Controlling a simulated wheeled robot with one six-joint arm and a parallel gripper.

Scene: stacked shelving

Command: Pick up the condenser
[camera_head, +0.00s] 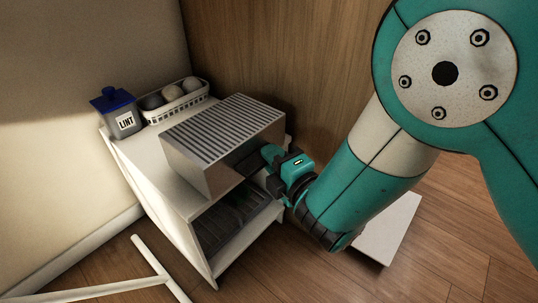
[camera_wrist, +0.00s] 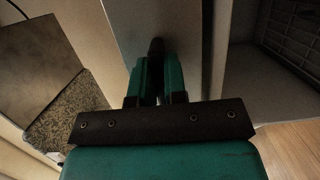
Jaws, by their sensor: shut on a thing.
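The condenser (camera_head: 207,146) is a grey metal box with a ribbed, slatted top. In the head view it is at the top front of a small white shelf unit (camera_head: 142,157). My gripper (camera_head: 262,163) is at the box's right-hand face, its fingers hidden in part. In the wrist view my gripper's fingers (camera_wrist: 157,72) are close together around a small dark part at a plain grey face (camera_wrist: 190,30). The gripper is shut on the condenser there. Whether the box still rests on the shelf cannot be told.
A grey LINT box with a blue lid (camera_head: 118,114) and a white basket of balls (camera_head: 174,100) stand at the back of the unit. A dark item (camera_head: 230,218) lies in the lower compartment. A white frame (camera_head: 150,262) and a white panel (camera_head: 389,229) are low by the floor.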

